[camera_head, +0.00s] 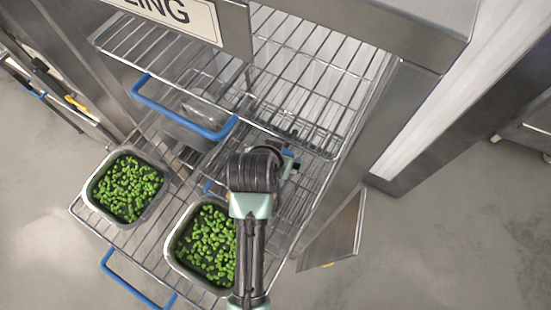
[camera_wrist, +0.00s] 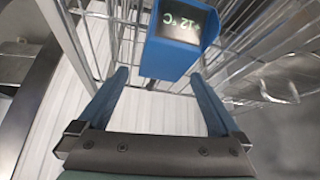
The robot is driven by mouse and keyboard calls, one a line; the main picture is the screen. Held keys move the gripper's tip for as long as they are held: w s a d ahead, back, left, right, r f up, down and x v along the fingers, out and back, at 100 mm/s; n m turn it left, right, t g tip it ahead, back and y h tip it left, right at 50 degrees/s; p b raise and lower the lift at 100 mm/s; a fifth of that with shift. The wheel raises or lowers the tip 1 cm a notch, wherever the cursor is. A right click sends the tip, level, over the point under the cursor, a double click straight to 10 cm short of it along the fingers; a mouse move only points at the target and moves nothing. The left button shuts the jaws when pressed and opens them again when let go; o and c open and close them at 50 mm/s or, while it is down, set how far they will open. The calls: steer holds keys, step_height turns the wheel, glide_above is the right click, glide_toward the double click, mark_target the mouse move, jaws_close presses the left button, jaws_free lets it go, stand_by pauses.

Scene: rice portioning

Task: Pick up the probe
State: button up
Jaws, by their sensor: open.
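The probe (camera_wrist: 176,52) is a blue box with a dark display showing a °C reading. In the wrist view it is at the top centre, by the wire rack. My gripper (camera_wrist: 159,76) is open, with its two blue fingers pointing toward the probe's near end. The fingertips appear on either side of that end, but I cannot tell whether they touch it. In the head view, my arm reaches over the rack on the right, and small blue parts show at its end; I cannot tell probe from fingers there.
Two metal pans of green peas, one at left (camera_head: 88,190) and one at centre (camera_head: 172,250), stand on the pulled-out lower wire rack (camera_head: 150,243). An upper wire rack (camera_head: 330,90) lies above and behind my gripper. Blue handles (camera_head: 180,120) and steel cabinet walls are close by.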

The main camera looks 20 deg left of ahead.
steer(key=shift+x, duration=0.85)
steer(key=c, duration=1.4)
